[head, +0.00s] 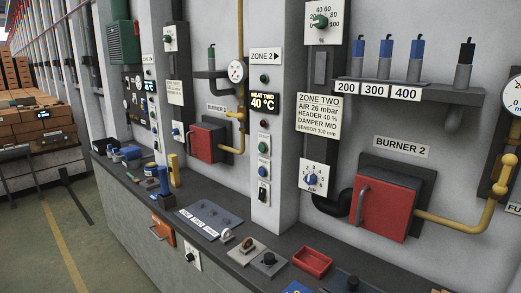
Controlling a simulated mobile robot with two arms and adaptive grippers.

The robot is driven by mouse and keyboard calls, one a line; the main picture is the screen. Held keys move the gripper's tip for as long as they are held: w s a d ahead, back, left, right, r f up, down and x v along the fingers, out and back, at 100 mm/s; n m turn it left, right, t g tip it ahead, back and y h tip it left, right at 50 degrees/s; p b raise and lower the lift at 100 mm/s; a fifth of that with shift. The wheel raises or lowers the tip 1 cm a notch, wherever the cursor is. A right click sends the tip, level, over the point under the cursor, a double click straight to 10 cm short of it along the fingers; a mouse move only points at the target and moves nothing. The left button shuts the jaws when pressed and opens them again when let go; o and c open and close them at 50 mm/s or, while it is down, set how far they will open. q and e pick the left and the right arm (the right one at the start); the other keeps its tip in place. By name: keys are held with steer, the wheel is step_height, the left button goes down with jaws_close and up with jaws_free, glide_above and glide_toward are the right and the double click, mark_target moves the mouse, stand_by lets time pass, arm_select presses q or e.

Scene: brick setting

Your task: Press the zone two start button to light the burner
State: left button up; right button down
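The zone two panel is a narrow light column under a "ZONE 2" sign (266,56), right of the middle of the head view. It bears a dark display (264,101) reading "HEAT TWO 40 °C". Below the display are a dark red round piece (264,124), a green round button (264,147), a blue round button (264,170) and a small switch (263,192). Their small labels are too small to read. Burner 2 (386,207) is a red door with a grey handle at the right, shut; no flame shows. Neither of my grippers is in view.
A dark ledge (190,206) runs below the panels, with a red tray (312,262), a label plate (209,219) and small blocks on it. A yellow pipe (467,222) leads to burner 2. Burner 1 (208,140) stands left. Open floor (45,245) lies at far left.

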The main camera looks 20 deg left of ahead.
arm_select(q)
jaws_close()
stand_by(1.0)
